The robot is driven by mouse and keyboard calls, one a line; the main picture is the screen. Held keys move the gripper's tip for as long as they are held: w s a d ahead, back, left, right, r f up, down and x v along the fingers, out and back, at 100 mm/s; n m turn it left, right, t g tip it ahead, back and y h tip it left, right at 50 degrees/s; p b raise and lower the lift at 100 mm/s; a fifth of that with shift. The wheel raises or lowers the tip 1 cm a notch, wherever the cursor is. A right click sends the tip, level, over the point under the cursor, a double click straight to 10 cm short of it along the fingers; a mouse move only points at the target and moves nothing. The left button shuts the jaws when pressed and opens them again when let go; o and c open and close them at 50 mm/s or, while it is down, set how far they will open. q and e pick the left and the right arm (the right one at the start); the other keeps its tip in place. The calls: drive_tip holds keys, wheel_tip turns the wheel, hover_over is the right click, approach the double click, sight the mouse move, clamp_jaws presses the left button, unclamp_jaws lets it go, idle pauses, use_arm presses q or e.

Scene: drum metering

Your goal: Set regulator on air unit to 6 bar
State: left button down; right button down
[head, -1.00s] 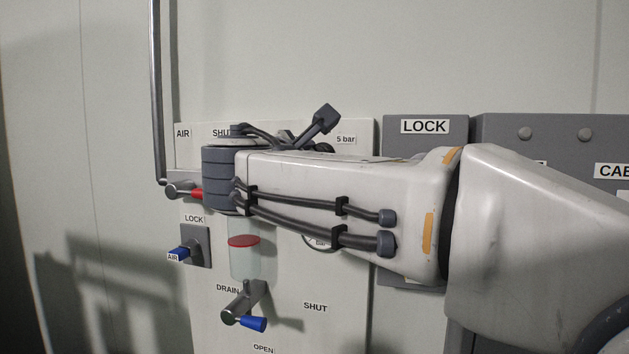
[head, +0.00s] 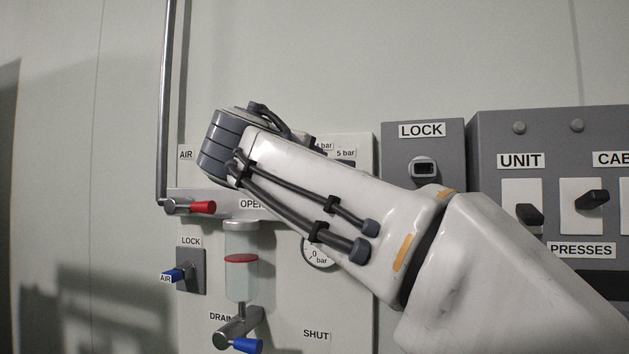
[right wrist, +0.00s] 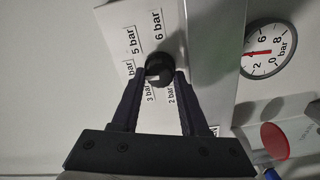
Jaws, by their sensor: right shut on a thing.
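The regulator knob (right wrist: 158,68) is small, black and round, in the right wrist view. My right gripper (right wrist: 160,73) is shut on it, one finger on each side. Labels around it read 2 to 6 bar; the 6 bar label (right wrist: 157,27) is at the top, and the 4 bar label is partly covered by a finger. A pale mark shows on the knob; I cannot tell its exact direction. The gauge (right wrist: 268,50) has its red needle between 2 and 6. In the head view my right arm hides the knob and partly covers the gauge (head: 318,252).
Left of my arm are a red-handled valve (head: 202,207), a blue AIR lock handle (head: 173,275), a clear bowl (head: 241,276) and a blue drain handle (head: 245,345). A grey LOCK box (head: 423,158) and a switch panel (head: 540,125) stand on the right.

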drive_tip(key=m+b, duration=0.5)
drive_tip(key=m, duration=1.3)
drive_tip(key=shift+d+m, duration=0.1)
drive_tip(key=shift+m, duration=0.3)
drive_tip(key=shift+c, duration=2.2)
unclamp_jaws()
drive_tip(key=shift+s, duration=0.1)
